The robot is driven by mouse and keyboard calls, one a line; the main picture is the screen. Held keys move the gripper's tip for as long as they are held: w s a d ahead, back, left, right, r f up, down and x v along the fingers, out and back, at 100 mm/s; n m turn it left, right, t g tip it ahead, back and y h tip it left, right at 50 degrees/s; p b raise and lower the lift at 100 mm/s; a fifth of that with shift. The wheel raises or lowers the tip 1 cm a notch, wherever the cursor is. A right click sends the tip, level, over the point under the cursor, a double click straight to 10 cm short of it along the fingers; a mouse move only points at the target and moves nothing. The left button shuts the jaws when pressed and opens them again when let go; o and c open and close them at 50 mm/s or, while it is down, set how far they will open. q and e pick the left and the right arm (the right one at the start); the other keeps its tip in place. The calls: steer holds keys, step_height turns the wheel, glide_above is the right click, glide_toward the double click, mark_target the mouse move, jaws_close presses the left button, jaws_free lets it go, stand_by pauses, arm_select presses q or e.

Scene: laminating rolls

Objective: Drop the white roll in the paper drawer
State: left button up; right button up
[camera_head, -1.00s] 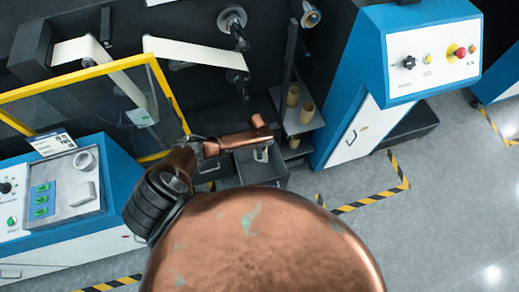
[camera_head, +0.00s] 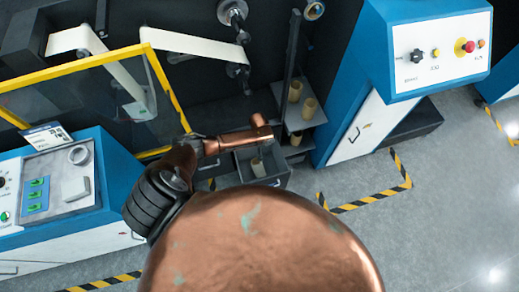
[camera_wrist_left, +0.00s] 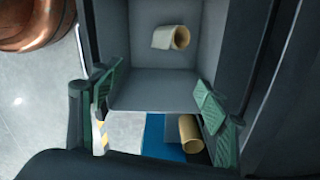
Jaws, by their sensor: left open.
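A cream-white roll (camera_head: 258,167) lies inside the open grey drawer (camera_head: 281,178), below the end of my left arm. In the left wrist view the roll (camera_wrist_left: 165,38) rests tilted on the drawer floor, clear of my fingers. My left gripper (camera_wrist_left: 158,96) is open and empty, its green finger pads spread on either side of the near drawer wall (camera_wrist_left: 155,88). In the head view my arm's end covers part of the drawer, and the fingers cannot be made out. My right gripper is not in view.
More tan rolls (camera_head: 309,108) stand on a shelf right of the drawer; one roll (camera_wrist_left: 190,134) shows beyond the drawer in the wrist view. A yellow-framed guard (camera_head: 97,60) stands left. A blue control cabinet (camera_head: 378,70) stands right. The striped floor beyond is clear.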

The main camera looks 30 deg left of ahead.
arm_select(q)
step_height(320, 180, up, 12)
stand_by(0.7)
stand_by(0.4)
